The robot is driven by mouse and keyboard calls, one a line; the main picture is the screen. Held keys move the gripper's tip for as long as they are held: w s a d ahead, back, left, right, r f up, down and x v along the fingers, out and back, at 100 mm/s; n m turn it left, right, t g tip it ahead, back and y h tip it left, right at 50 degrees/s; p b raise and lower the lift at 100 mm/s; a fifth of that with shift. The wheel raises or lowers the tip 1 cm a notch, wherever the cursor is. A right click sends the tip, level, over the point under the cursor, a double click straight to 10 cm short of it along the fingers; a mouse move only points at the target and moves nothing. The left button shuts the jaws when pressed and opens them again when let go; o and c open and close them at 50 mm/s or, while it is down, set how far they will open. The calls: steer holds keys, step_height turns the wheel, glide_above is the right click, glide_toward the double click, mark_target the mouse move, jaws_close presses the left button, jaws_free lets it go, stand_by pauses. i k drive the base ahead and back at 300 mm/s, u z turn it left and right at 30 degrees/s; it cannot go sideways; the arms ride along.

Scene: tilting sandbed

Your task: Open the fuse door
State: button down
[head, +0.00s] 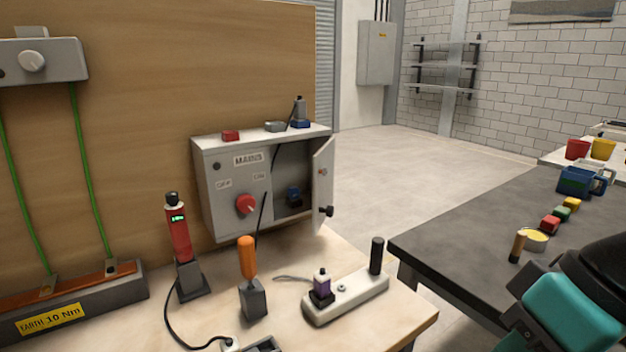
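The fuse door (323,184) is the light grey panel on the right side of the grey MAINS box (225,207), in the head view. It stands swung out from the box, with a dark knob (327,211) near its lower edge. The open compartment (291,179) behind it shows a dark interior with a small blue and black part (293,196) inside. A teal and black part of my arm shows at the lower right, well away from the door. My gripper's fingers cannot be made out.
A red torque tool (179,233), an orange-handled screwdriver (247,258) and a power strip (346,297) stand on the wooden bench before the box. A floor gap separates bench and table.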

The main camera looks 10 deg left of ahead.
mark_target(323, 186)
steer(key=u, duration=0.2)
steer(key=k, duration=0.15)
steer(key=u, duration=0.2)
steer(key=i, duration=0.85)
steer(key=u, duration=0.95)
